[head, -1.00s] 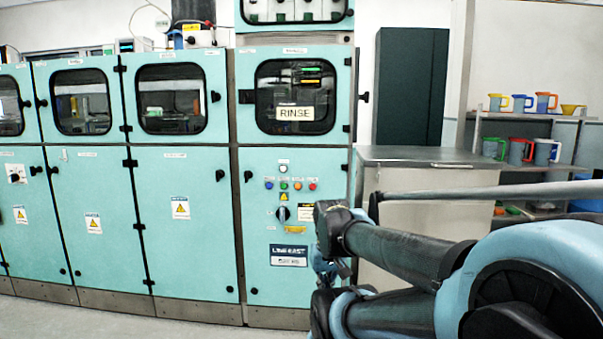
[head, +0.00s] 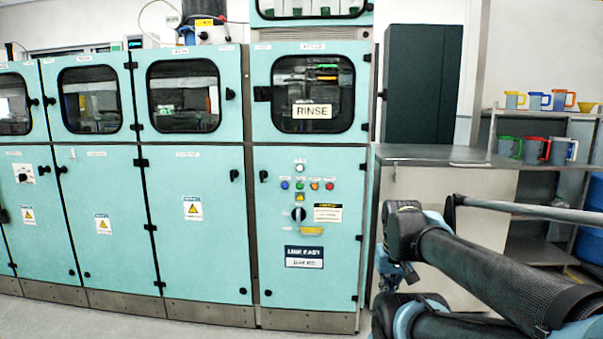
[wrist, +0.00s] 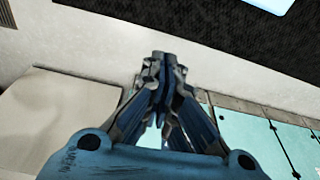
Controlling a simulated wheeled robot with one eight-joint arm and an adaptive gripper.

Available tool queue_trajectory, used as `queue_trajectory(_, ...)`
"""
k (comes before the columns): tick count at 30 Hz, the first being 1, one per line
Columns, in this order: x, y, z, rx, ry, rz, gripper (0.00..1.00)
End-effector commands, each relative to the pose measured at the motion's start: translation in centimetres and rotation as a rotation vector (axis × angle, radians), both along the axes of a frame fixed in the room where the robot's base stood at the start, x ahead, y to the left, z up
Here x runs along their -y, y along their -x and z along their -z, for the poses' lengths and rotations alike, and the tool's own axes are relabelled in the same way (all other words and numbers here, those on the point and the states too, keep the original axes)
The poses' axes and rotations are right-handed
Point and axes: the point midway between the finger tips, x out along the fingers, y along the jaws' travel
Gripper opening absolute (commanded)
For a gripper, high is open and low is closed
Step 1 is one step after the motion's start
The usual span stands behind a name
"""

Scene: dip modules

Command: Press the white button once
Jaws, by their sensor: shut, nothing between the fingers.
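The white button (head: 299,168) is a small round button on the teal cabinet panel (head: 336,258) below the RINSE window. It sits above a row of blue, green, orange and red buttons (head: 308,185). Nothing touches it. My gripper (wrist: 161,58) shows in the wrist view with its fingertips together and nothing between them. In the head view my arm is at the lower right, to the right of the panel and apart from the button. The fingertips are not clear in the head view.
A black rotary knob (head: 298,214) and yellow label are below the buttons. A grey-topped counter (head: 425,155) stands right of the cabinet. A shelf with coloured jugs (head: 538,150) is at the far right. Floor shows in front of the cabinets at the left.

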Motion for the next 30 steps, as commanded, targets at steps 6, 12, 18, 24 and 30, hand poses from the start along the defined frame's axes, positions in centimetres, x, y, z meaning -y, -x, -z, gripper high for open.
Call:
queue_trajectory(6,-1.8,-4.1,-2.5,0.068,-0.042,-0.058,0.0)
queue_trajectory(12,-5.1,-11.0,-6.5,0.185,-0.109,-0.144,0.0)
queue_trajectory(18,-8.8,-18.3,-10.2,0.304,-0.176,-0.217,0.0)
queue_trajectory(24,-12.9,-25.5,-13.3,0.421,-0.241,-0.276,0.0)
queue_trajectory(30,-17.2,-32.6,-15.9,0.539,-0.303,-0.323,0.0)
